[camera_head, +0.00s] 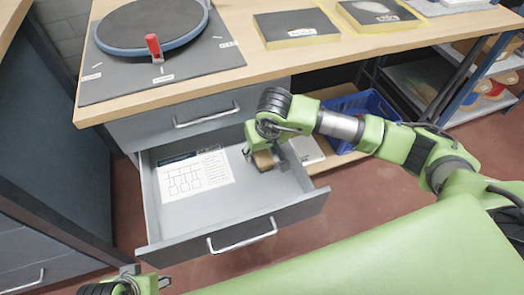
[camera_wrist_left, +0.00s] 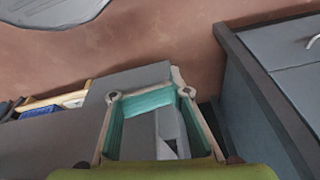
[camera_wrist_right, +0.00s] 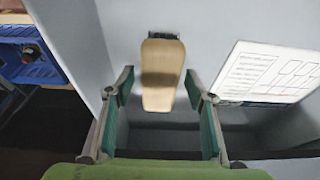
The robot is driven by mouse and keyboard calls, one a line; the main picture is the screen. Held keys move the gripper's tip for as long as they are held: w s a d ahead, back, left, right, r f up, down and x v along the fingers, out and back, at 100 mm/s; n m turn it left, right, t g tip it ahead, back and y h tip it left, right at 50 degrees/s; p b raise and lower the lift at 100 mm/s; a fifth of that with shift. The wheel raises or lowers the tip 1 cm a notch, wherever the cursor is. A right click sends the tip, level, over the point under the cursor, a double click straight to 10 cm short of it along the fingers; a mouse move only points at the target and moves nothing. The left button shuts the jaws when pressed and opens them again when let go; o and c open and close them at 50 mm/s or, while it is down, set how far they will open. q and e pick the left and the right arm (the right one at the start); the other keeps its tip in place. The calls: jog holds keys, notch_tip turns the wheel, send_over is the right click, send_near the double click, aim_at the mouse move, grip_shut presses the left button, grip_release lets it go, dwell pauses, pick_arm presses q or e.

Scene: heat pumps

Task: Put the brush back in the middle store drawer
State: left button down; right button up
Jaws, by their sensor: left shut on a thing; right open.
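The store drawer (camera_head: 283,213) is pulled open below a closed drawer. The brush (camera_wrist_right: 163,75) has a pale wooden body and a dark end. It is inside the drawer, near its right side, and also shows in the head view (camera_head: 264,160). My right gripper (camera_wrist_right: 163,83) is open above the drawer, its fingers apart on either side of the brush's near end, not gripping it. My left gripper (camera_wrist_left: 150,95) is at the drawer's front left corner, with a grey panel, seemingly the drawer's, between its fingers; the exact contact is unclear.
A printed sheet (camera_head: 193,175) lies on the drawer floor left of the brush. The workbench top (camera_head: 262,70) overhangs the drawers. A blue crate (camera_head: 362,105) stands on a shelf to the right, and a dark cabinet (camera_head: 50,170) stands close on the left.

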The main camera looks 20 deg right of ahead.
aim_at(263, 153)
jog(key=shift+r, duration=0.1)
jog(key=shift+r, duration=0.15)
jog(key=p+v, duration=0.1)
jog(key=v, duration=0.2)
jog(key=shift+r, duration=0.15)
jog(key=s, duration=1)
jog(key=shift+s+d+f, duration=0.3)
jog(key=shift+s, duration=0.75)
pick_arm(q)
jog(key=x, duration=0.2)
jog(key=shift+d+f, duration=0.1)
jog(key=shift+f, duration=0.3)
